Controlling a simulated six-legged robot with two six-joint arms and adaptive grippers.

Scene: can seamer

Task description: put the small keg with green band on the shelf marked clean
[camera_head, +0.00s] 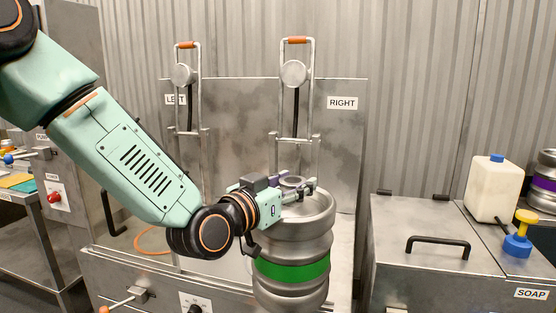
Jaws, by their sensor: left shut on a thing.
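The small keg with green band (291,272) is a silver metal keg, upright at the front of the steel station with LEFT and RIGHT signs. Its lower end runs near the bottom edge of the picture. My left gripper (300,189) is at the keg's top and shut on it; the exact part gripped is partly hidden by the fingers. I cannot tell whether the keg rests on the station or hangs just clear of it. My right gripper is not in view. No shelf marked clean shows in this view.
Two lever clamps with orange handles (297,40) rise behind the keg. At right, a steel cabinet (410,215) has a black handle, a white jug (493,190) and a blue-and-yellow pump (518,240). More kegs (542,190) stand at the far right. A bench is at the left.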

